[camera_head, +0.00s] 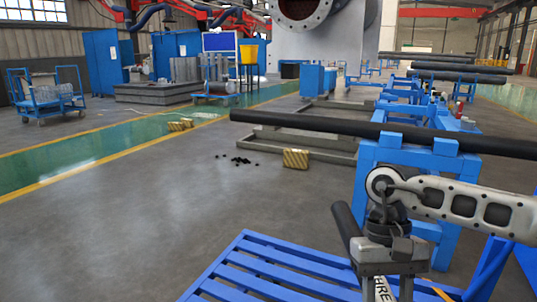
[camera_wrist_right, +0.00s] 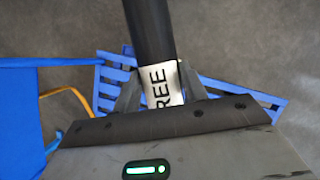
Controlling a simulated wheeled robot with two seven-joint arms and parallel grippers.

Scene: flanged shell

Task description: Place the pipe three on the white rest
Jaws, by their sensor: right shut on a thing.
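Pipe three is a dark pipe (camera_head: 345,225) with a white label. The label's letters, ending in "REE", show in the right wrist view (camera_wrist_right: 163,84). My right gripper (camera_head: 386,284) is shut on the pipe at its label, with one finger on each side in the right wrist view (camera_wrist_right: 157,92). The pipe is held tilted above the blue slatted pallet; its lower end runs out of the head view. I cannot make out a white rest in either view. My left gripper is not in view.
A blue slatted pallet (camera_head: 262,262) lies below and left of the gripper. A long black pipe (camera_head: 300,123) lies across a blue stand (camera_head: 405,152) behind my right arm. A striped block (camera_head: 296,158) and small black pieces (camera_head: 240,160) are on the floor. Open floor lies left.

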